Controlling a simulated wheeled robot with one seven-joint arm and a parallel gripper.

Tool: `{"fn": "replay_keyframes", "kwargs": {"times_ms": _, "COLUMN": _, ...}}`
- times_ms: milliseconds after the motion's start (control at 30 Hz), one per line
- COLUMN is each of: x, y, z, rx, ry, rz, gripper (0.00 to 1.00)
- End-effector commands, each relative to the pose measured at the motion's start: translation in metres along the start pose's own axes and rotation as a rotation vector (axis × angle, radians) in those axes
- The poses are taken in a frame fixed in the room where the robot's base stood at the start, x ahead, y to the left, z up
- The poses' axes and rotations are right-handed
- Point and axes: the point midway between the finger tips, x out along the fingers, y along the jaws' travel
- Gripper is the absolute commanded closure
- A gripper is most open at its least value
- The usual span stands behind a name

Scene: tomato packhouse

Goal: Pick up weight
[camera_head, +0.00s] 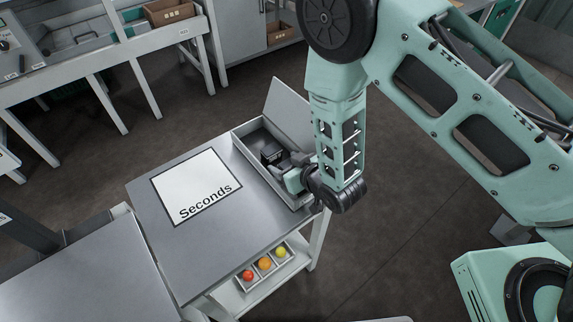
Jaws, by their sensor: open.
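A small black block (271,153), which looks like the weight, lies in a shallow grey box (244,131) with its lid raised. The box sits at the right edge of a grey table (160,225). My gripper (279,163) is low in the box, right beside the black block. It is open. My wrist covers the near right part of the box, and I cannot tell whether the fingers touch the block.
A white sheet marked "Seconds" (195,184) lies on the table left of the box. The raised lid (288,108) stands close behind my wrist. A tray with tomatoes (265,264) is on the lower shelf. Workbenches stand at the back left.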

Motion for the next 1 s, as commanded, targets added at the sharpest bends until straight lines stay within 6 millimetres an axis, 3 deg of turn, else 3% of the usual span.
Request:
{"fn": "replay_keyframes", "kwargs": {"times_ms": 233, "x": 0.002, "y": 0.0, "z": 0.0, "rx": 0.0, "ry": 0.0, "rz": 0.0, "gripper": 0.4}}
{"fn": "replay_keyframes", "kwargs": {"times_ms": 433, "x": 0.002, "y": 0.0, "z": 0.0, "rx": 0.0, "ry": 0.0, "rz": 0.0, "gripper": 0.94}}
{"fn": "replay_keyframes", "kwargs": {"times_ms": 767, "x": 0.001, "y": 0.0, "z": -0.002, "rx": 0.0, "ry": 0.001, "rz": 0.0, "gripper": 0.94}}
{"fn": "replay_keyframes", "kwargs": {"times_ms": 1000, "x": -0.009, "y": 0.0, "z": -0.022, "rx": 0.0, "ry": 0.005, "rz": 0.0, "gripper": 0.94}}
